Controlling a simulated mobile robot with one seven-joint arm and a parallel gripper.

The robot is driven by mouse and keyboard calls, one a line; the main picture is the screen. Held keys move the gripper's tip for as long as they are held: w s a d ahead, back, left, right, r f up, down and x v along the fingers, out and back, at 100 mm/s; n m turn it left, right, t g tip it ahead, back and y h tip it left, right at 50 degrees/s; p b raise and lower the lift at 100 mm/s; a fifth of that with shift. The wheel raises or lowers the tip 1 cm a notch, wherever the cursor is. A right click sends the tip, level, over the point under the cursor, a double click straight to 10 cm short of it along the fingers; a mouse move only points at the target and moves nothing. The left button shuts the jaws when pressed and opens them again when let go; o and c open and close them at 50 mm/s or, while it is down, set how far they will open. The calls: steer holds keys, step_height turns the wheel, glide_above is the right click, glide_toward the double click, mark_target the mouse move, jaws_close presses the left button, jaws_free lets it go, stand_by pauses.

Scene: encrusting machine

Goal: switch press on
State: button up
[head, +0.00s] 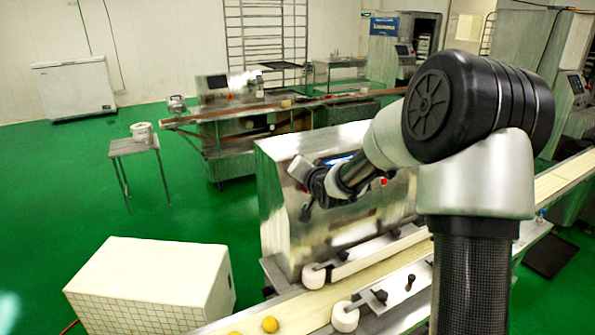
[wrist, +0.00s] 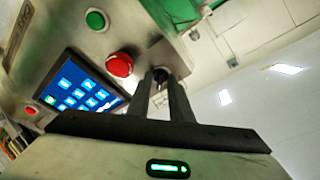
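The steel machine (head: 285,200) stands at the centre of the head view, with my arm in front of its panel. In the wrist view the panel carries a green button (wrist: 95,19), a red button (wrist: 120,64) and a lit blue touchscreen (wrist: 80,92). A dark knob-like part (wrist: 165,57) shows just beyond my gripper (wrist: 161,78). My two dark fingers are close together with a narrow gap between them. I cannot tell whether they touch or hold the dark part. The red button is left of the fingertips and appears apart from them.
A conveyor (head: 300,311) with white rollers and yellow dough balls (head: 270,324) runs along the machine's front. A white tiled box (head: 150,285) stands at the lower left. Another machine line (head: 225,125) and a small table (head: 133,147) are behind. Green floor is free at the left.

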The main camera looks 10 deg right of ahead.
steer(key=shift+o, duration=0.6)
steer(key=shift+r, duration=0.1)
steer(key=p+v, duration=0.1)
steer(key=v, duration=1.6)
steer(key=shift+s, duration=0.2)
steer(key=shift+d, duration=0.1)
